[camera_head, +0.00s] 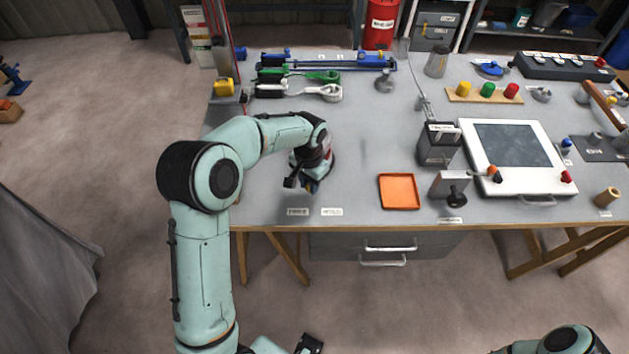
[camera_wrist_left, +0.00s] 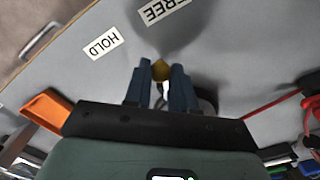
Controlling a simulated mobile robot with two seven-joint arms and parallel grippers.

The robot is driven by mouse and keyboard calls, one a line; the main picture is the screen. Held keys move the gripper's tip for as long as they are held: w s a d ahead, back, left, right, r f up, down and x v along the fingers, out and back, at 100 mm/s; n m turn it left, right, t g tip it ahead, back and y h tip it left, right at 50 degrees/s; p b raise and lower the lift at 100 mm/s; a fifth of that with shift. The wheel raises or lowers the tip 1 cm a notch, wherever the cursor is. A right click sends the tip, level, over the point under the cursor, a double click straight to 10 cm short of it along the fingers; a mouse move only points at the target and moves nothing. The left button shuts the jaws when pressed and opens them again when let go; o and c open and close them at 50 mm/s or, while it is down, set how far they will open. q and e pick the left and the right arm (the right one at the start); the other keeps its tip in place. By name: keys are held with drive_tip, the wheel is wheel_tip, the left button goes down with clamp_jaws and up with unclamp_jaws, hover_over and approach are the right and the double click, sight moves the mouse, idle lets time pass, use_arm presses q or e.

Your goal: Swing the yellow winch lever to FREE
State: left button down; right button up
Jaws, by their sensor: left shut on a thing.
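My left gripper (camera_head: 303,187) is over the front left part of the workbench. In the left wrist view its blue fingers (camera_wrist_left: 161,82) are shut on the yellow lever's end (camera_wrist_left: 161,70), a small yellow tip between them. The rest of the lever and the winch are mostly hidden by the gripper. The HOLD label (camera_wrist_left: 103,43) lies to the left of the tip, and the FREE label (camera_wrist_left: 165,10), cut by the frame edge, lies straight above it. The tip looks more in line with FREE.
An orange tray (camera_head: 399,205) lies right of the gripper. A grey block with a black knob (camera_head: 455,200) and a white framed panel (camera_head: 515,188) stand farther right. Green-handled tools (camera_head: 305,76) lie behind. The bench surface between gripper and tray is clear.

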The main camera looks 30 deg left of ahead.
use_arm(q)
drive_tip(key=shift+s+a+m, duration=0.1)
drive_tip(key=shift+a+m, duration=0.45)
drive_tip(key=shift+m, duration=0.45)
use_arm(e)
drive_tip(key=shift+w+r, duration=0.2)
drive_tip(key=shift+r, duration=0.1)
use_arm(q)
drive_tip(key=c, duration=1)
unclamp_jaws()
drive_tip(key=shift+o, duration=0.2)
drive_tip(key=shift+r, duration=0.1)
wheel_tip(320, 180, up, 13)
drive_tip(key=p, duration=0.1)
drive_tip(key=shift+p, duration=0.4)
use_arm(e)
drive_tip(key=shift+w+r, duration=0.5)
drive_tip(key=shift+r, duration=0.35)
drive_tip(key=shift+s, duration=0.1)
